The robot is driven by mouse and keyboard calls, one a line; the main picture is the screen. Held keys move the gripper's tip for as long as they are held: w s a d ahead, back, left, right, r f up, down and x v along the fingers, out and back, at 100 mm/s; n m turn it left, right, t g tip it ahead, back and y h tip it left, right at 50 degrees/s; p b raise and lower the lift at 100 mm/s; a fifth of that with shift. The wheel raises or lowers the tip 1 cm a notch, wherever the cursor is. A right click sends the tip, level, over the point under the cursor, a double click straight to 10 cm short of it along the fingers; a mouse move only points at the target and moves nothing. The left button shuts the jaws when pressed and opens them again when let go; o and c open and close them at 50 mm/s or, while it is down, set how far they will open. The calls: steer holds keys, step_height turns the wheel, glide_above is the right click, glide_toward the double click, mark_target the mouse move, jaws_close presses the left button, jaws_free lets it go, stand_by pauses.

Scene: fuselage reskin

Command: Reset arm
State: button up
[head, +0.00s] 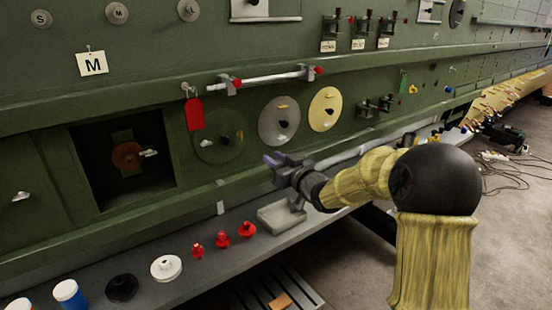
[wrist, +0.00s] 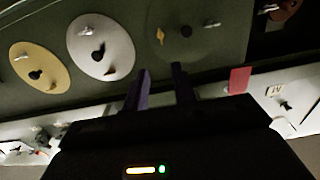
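My gripper (head: 272,160) is in front of the green fuselage panel (head: 60,120), above the grey ledge. It also shows in the wrist view (wrist: 160,82), where its two purple-grey fingers stand apart with nothing between them. It appears clear of the panel. My arm reaches in from the right of the head view, bent at a dark round joint. In the wrist view the fingers point toward the panel, below the grey disc (wrist: 101,47) and the green disc (wrist: 184,36).
A red tag (head: 195,114) and a rail (head: 265,79) are on the panel. Cables (head: 500,175) lie on the floor at right.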

steer(key=s+d+f+m+g+h, duration=0.2)
steer(key=s+d+f+g+h, duration=0.15)
steer(key=s+d+f, duration=0.35)
steer(key=s+d+f+m+g+h, duration=0.2)
steer(key=s+d+f+g+h, duration=0.1)
steer(key=s+f+h, duration=0.4)
steer(key=s+d+f+m+g, duration=0.1)
steer(key=s+d+f+g, duration=0.1)
steer(key=s, duration=0.7)
steer(key=s+d+f+m+g, duration=0.1)
steer(key=s+g, duration=0.3)
steer(key=s, duration=0.6)
steer(key=shift+s+d+f+m, duration=0.3)
steer(key=shift+d+f, duration=0.15)
steer(key=shift+d, duration=0.05)
steer(key=shift+y, duration=0.25)
